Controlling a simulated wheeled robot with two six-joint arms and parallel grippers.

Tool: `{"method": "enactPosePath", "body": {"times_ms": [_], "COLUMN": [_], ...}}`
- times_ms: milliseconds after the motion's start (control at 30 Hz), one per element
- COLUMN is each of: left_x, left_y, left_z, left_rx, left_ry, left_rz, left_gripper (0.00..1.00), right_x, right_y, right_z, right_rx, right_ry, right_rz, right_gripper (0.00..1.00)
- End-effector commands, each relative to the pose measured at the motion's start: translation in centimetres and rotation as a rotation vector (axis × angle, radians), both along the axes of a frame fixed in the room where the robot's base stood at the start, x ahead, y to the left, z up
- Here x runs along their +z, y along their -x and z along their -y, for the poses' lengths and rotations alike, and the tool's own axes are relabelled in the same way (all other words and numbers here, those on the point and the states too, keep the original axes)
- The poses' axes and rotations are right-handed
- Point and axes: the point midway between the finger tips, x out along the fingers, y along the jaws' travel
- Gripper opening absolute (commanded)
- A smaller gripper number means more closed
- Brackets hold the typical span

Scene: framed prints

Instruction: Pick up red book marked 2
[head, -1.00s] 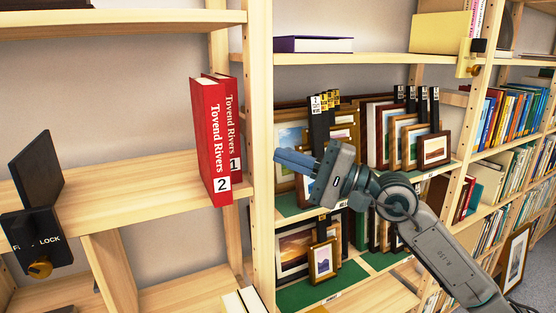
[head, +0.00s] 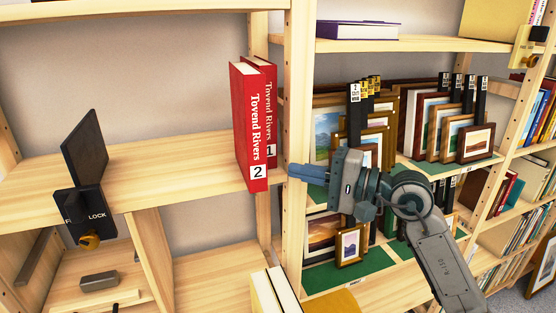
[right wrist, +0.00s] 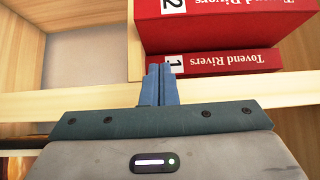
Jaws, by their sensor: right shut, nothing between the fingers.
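The red book marked 2 (head: 251,128) stands upright on the wooden shelf, its spine reading "Tovend Rivers". It leans close against the red book marked 1 (head: 270,112), which stands to its right beside the upright post. My right gripper (head: 292,171) is shut and empty, to the right of both books and in front of the post. In the right wrist view the shut blue fingers (right wrist: 160,76) point toward the book marked 1 (right wrist: 225,62), with the book marked 2 (right wrist: 230,25) beyond it. My left gripper does not show.
A black bookend (head: 85,148) with a lock plate stands on the same shelf at left, with bare shelf between it and the books. The wooden post (head: 297,110) is close to my right gripper. Framed prints (head: 475,143) fill the shelf to the right.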

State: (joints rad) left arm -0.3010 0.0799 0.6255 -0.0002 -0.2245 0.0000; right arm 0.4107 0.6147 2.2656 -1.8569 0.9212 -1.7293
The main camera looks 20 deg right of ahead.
Motion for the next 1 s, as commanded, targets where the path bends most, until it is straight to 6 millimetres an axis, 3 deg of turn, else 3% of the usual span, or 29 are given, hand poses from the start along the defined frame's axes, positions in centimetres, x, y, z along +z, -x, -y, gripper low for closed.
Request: {"method": "enactPosePath", "body": {"times_ms": [500,1000], "left_x": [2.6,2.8], "left_y": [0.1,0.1], "left_z": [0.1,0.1], "left_rx": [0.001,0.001], "left_ry": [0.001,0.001], "left_rz": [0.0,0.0], "left_gripper": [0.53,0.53], "right_x": [0.2,0.0], "right_y": [-3.0,-3.4], "right_z": [-3.4,-3.9], "right_rx": [0.001,0.001], "right_ry": [-0.003,0.0], "right_rz": [-0.001,0.0], "right_gripper": [0.0,0.0]}}
